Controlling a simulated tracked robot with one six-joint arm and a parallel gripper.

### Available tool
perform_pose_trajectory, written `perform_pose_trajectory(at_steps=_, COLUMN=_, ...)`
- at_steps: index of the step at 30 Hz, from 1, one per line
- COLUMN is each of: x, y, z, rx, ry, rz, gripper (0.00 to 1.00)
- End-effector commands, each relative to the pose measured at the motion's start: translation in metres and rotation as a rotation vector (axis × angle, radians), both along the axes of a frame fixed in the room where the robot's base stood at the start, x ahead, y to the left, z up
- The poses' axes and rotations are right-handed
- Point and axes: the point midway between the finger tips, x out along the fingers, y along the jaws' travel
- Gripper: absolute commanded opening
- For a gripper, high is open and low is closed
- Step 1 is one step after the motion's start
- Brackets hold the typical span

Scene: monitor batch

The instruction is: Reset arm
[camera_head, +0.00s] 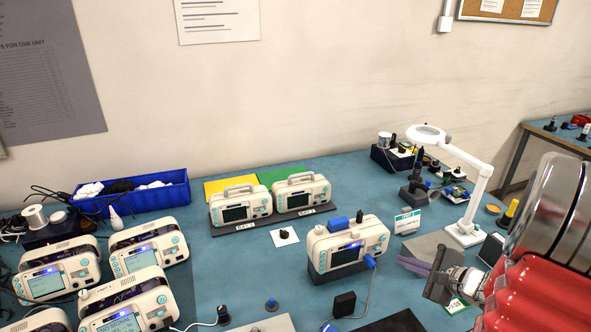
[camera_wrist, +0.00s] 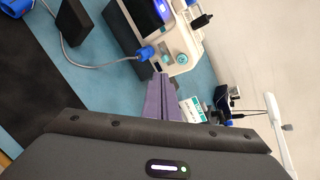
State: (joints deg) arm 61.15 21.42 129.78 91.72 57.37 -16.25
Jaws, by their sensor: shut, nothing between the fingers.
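My gripper (camera_head: 413,267) reaches in from the right side of the head view, over the blue bench, with its purple fingers together and nothing between them. In the wrist view its fingers (camera_wrist: 163,98) also show closed. My gripper is to the right of a cream monitor (camera_head: 347,243) on a dark stand. The same monitor (camera_wrist: 177,45) shows in the wrist view, apart from the fingers.
A white magnifier lamp (camera_head: 477,195) stands behind my gripper. A black block (camera_head: 344,304) lies in front of the monitor. Two monitors stand on a labelled base (camera_head: 270,222) at the back. Several monitors (camera_head: 58,277) crowd the left, near a blue bin (camera_head: 130,203).

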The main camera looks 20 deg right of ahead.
Motion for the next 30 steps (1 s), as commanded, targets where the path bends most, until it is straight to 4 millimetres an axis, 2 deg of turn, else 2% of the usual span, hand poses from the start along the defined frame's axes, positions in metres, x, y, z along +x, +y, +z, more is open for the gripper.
perform_pose_trajectory(at_steps=4, x=0.000, y=0.000, z=0.000, rx=0.012, ry=0.004, rz=-0.007, gripper=0.00)
perform_pose_trajectory(at_steps=8, x=-0.007, y=0.011, z=-0.009, rx=0.020, ry=0.043, rz=0.035, gripper=0.00)
perform_pose_trajectory(at_steps=12, x=-0.026, y=0.035, z=-0.025, rx=0.015, ry=0.121, rz=0.132, gripper=0.00)
perform_pose_trajectory(at_steps=16, x=-0.044, y=0.064, z=-0.026, rx=-0.036, ry=0.196, rz=0.262, gripper=0.00)
perform_pose_trajectory(at_steps=24, x=-0.074, y=0.129, z=-0.010, rx=-0.230, ry=0.332, rz=0.584, gripper=0.00)
perform_pose_trajectory(at_steps=30, x=-0.093, y=0.164, z=0.006, rx=-0.408, ry=0.406, rz=0.797, gripper=0.00)
